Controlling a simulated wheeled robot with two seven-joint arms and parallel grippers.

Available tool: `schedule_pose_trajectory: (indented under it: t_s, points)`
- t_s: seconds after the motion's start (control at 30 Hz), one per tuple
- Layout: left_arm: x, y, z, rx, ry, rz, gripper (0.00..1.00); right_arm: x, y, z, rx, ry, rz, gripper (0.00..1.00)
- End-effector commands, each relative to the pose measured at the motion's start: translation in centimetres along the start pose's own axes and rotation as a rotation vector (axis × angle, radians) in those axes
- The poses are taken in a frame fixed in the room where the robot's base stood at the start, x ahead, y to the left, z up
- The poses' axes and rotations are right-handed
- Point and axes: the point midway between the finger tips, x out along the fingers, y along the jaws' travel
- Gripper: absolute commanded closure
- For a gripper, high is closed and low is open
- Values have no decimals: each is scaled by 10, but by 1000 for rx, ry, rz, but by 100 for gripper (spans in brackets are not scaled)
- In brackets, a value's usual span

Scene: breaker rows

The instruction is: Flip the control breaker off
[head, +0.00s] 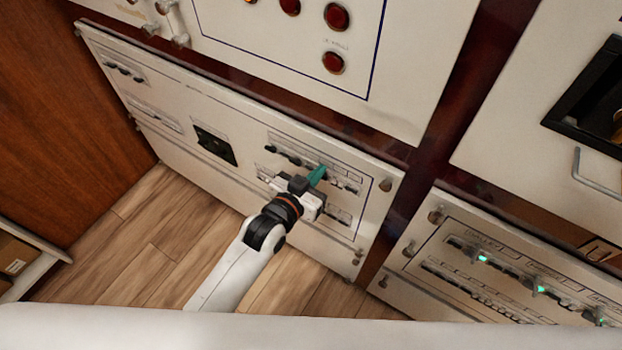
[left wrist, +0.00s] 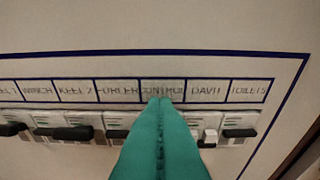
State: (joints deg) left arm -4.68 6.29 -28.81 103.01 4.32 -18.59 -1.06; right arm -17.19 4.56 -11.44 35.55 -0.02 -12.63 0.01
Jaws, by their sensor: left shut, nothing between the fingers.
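The control breaker's label (left wrist: 162,84) reads CONTROL in the left wrist view, between FURLER and DAVIT. The breaker below it is hidden behind my fingers, so its position cannot be seen. My left gripper (left wrist: 160,102) has its teal fingers shut together, with the tips just below that label. In the head view, my left gripper (head: 319,174) is at the upper breaker row of the lower white panel (head: 232,110). Whether the fingertips touch the breaker is not clear. My right gripper is not in view.
Neighbouring black levers show on the furler breaker (left wrist: 117,134) and the toilets breaker (left wrist: 238,133). Another panel (head: 428,252) with green lights is at lower right. Red round lamps (head: 336,16) are above.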

Motion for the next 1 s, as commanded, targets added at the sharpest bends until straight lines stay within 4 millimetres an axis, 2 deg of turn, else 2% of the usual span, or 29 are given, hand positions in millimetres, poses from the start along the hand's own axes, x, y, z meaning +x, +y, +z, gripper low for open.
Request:
schedule_pose_trajectory:
  t_s: [1.0]
  points:
    - [-1, 0, -3, 1, -2, -1, 100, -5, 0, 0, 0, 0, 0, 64]
